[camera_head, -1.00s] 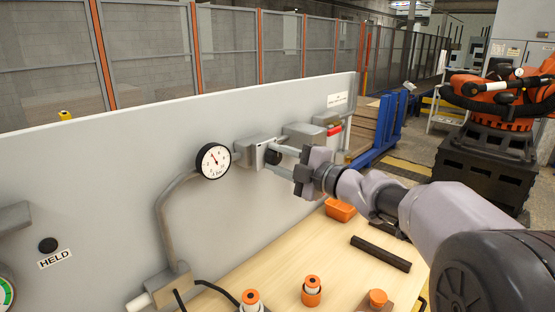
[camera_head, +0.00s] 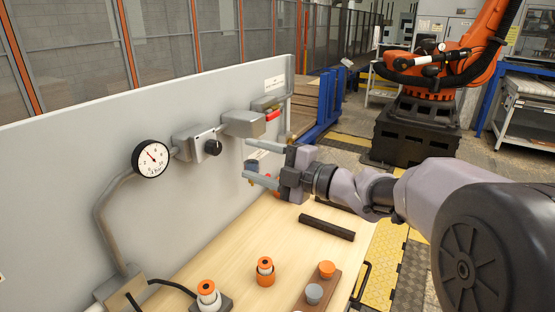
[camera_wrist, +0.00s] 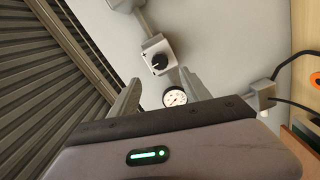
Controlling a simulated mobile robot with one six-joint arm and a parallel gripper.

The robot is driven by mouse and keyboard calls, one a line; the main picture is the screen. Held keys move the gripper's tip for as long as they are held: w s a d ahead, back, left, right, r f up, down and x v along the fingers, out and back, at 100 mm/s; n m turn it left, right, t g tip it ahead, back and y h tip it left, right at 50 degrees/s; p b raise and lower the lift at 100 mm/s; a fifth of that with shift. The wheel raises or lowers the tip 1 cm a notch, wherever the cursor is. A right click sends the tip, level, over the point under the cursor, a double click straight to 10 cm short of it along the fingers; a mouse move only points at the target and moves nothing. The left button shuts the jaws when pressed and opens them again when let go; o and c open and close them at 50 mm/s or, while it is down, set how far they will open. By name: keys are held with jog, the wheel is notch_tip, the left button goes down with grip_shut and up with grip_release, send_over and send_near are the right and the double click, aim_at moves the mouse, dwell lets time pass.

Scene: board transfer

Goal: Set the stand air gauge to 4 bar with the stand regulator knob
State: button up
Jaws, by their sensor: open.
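The stand air gauge (camera_head: 151,159) is a round white dial with a black rim on the grey panel. Its red needle points to the upper left; the numbers are too small to read surely. The black stand regulator knob (camera_head: 212,147) sits on a grey box right of the gauge. My gripper (camera_head: 248,160) is open and empty, to the right of the knob and apart from it. In the wrist view the knob (camera_wrist: 160,62) shows beyond the gap between the fingers, with the gauge (camera_wrist: 175,98) partly behind my gripper body.
A grey box with a red part (camera_head: 272,115) is on the panel to the right. Orange-topped pieces (camera_head: 265,267) and a dark bar (camera_head: 327,227) lie on the wooden bench (camera_head: 205,252) below. An orange robot arm (camera_head: 445,65) stands at the back right.

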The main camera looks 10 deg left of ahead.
jog(key=p+v, duration=0.1)
jog(key=v, duration=0.5)
jog(key=shift+d, duration=0.3)
jog(key=shift+s, duration=0.1)
jog(key=w+d+r+m+t+h, duration=0.45)
jog(key=d+m+t+h, duration=0.2)
jog(key=m, duration=0.25)
jog(key=s+d+f+m+t+h, duration=0.1)
jog(key=s+d+m+h, duration=0.2)
jog(key=d+m+h, duration=0.3)
jog(key=s+d+f+m+h, duration=0.1)
jog(key=s+d+m+h, duration=0.25)
jog(key=d+m, duration=0.35)
jog(key=s+a+f+m+g, duration=0.1)
jog(key=s+f+m+g, duration=0.2)
jog(key=s, duration=0.5)
jog(key=s+a+f+m+g+y, duration=0.1)
jog(key=s+f+m+g, duration=0.1)
jog(key=s+f+m, duration=0.2)
jog(key=s+a+f+m+g, duration=0.1)
jog(key=s+f+m+g, duration=0.2)
jog(key=s+f, duration=0.4)
jog(key=s, duration=0.6)
jog(key=shift+m+g, duration=0.35)
jog(key=shift+m, duration=0.05)
